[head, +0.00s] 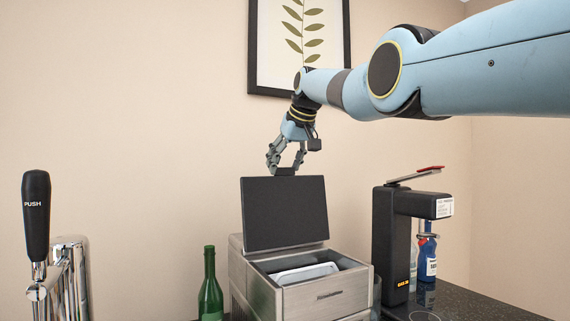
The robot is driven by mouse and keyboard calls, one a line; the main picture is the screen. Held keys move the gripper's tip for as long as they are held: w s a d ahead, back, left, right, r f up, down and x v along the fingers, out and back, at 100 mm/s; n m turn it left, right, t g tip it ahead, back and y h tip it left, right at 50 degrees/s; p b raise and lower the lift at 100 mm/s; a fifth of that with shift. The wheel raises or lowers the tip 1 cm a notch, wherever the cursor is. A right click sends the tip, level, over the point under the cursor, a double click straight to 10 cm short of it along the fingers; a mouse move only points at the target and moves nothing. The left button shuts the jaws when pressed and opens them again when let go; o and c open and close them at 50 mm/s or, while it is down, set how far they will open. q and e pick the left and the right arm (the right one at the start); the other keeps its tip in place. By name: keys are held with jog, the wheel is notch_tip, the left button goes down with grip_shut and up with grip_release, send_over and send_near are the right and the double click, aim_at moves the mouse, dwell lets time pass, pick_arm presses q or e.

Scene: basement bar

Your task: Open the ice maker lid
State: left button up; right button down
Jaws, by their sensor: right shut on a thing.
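The ice maker (320,297) is a silver box on the counter. Its dark lid (284,214) stands raised at the back, tilted up on its rear edge. The opening shows a white inner bin (305,272). My right gripper (285,171) is at the top edge of the raised lid, pointing down. It is shut on the lid at that edge. The exact contact of the fingertips is small and partly hidden. My left gripper is not in view.
A beer tap (36,220) marked PUSH stands at the left. A green bottle (210,287) is just left of the ice maker. A black dispenser with a red-tipped lever (391,240) and a blue bottle (428,259) stand at the right. A framed leaf picture (300,45) hangs behind my arm.

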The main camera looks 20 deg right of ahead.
jog(key=shift+f, duration=0.2)
jog(key=shift+c, duration=2)
grip_release()
jog(key=shift+r, duration=0.1)
jog(key=shift+r, duration=0.1)
jog(key=shift+s+r, duration=0.1)
jog(key=shift+r, duration=0.05)
jog(key=shift+s+r, duration=0.35)
jog(key=shift+r, duration=0.15)
jog(key=v, duration=1)
jog(key=shift+s, duration=0.1)
